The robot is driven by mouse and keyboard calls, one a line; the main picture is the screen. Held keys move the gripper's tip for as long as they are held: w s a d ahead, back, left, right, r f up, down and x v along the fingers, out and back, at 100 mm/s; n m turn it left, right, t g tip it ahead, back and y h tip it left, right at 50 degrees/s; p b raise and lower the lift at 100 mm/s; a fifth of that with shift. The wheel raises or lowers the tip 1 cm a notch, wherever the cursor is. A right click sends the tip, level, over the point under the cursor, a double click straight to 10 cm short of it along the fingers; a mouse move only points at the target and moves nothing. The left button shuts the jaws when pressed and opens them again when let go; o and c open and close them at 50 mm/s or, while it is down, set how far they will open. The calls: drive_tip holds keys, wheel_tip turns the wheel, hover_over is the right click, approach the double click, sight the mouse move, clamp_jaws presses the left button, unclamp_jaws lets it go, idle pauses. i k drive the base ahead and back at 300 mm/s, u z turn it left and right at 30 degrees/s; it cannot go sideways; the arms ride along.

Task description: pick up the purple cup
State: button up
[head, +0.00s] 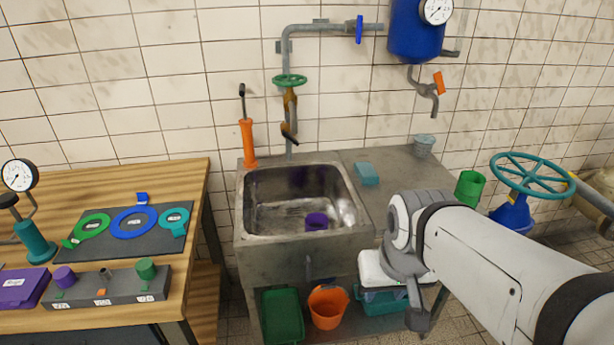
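The purple cup (316,221) sits inside the metal sink (245,215), on the right part of its floor. It looks small and partly shaded. My arm reaches in from the lower right, and its end with my gripper (418,318) hangs to the right of the sink's front edge. My gripper is well apart from the cup and lower in the picture. The fingers are seen from the side, and I cannot tell whether they are open or shut. No object shows clearly between them.
A blue sponge (367,174) and a grey cup (424,145) are on the counter. A green cup (469,188) stands at right near a teal valve wheel (532,174). An orange bucket (328,307) sits below the sink. A wooden workbench (180,185) is at left.

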sight(316, 221)
drive_tip(key=i, duration=0.55)
drive_tip(key=u, duration=0.25)
drive_tip(key=k, duration=1)
drive_tip(key=z, duration=0.65)
drive_tip(key=i, duration=1.5)
drive_tip(key=u, duration=1.15)
